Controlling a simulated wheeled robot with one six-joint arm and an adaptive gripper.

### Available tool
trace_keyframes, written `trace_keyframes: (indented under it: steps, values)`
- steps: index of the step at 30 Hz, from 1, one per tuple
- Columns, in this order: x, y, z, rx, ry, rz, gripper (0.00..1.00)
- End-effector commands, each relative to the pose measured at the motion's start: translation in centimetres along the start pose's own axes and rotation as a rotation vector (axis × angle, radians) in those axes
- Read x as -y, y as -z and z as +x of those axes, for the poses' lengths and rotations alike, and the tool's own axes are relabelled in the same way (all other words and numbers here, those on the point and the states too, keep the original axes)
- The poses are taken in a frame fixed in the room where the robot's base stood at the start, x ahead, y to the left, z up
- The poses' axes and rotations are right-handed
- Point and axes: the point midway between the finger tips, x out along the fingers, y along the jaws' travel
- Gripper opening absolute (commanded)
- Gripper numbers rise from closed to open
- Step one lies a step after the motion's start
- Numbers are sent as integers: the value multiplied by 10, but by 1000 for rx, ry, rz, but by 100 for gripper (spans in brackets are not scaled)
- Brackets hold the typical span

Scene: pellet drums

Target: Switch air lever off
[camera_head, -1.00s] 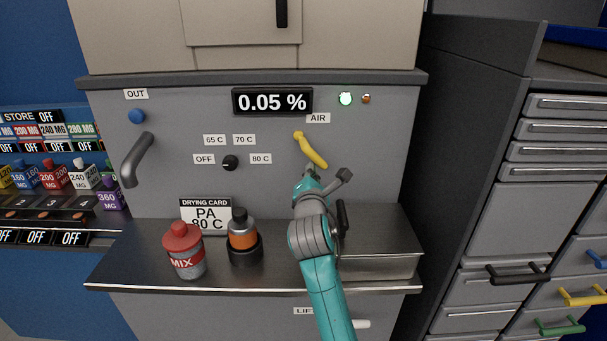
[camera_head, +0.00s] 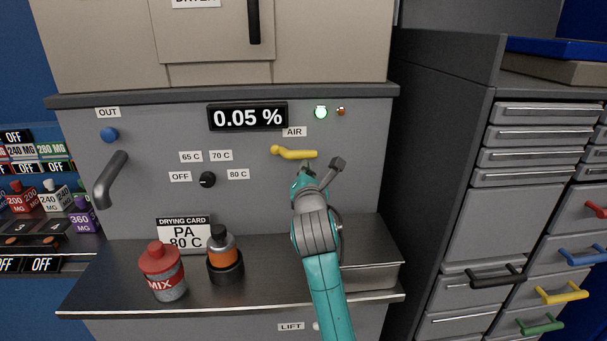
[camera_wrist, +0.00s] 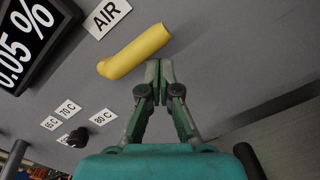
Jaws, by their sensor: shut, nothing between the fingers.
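The yellow air lever (camera_head: 294,153) is on the grey dryer panel, under the AIR label (camera_head: 294,132). It lies nearly level, its free end pointing right. In the wrist view the lever (camera_wrist: 135,51) lies just beyond and to the left of the fingertips. My gripper (camera_wrist: 159,68) is shut with nothing between its fingers. In the head view my gripper (camera_head: 307,170) is just below the lever's right end, partly hidden by my wrist. I cannot tell whether the fingertips touch the lever.
A display (camera_head: 247,116) reads 0.05 %, with a lit green lamp (camera_head: 321,112) to its right. A black knob (camera_head: 207,179) sits left of the lever. A MIX bottle (camera_head: 162,271) and an orange-banded bottle (camera_head: 224,255) stand on the shelf. Drawers (camera_head: 540,150) are at right.

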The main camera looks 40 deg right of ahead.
Motion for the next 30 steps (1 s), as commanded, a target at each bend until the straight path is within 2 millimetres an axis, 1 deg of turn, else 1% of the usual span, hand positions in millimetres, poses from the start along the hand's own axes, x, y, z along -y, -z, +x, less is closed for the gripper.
trace_keyframes:
  steps: [6,23,26,29,30]
  values:
    - [-1,-6,0,5,-1,1,0]
    - [-3,-10,-1,13,-4,2,0]
    - [-3,-9,-8,12,-5,2,0]
    - [-3,-8,-21,9,-5,2,0]
    - [-2,-7,-28,8,-4,1,0]
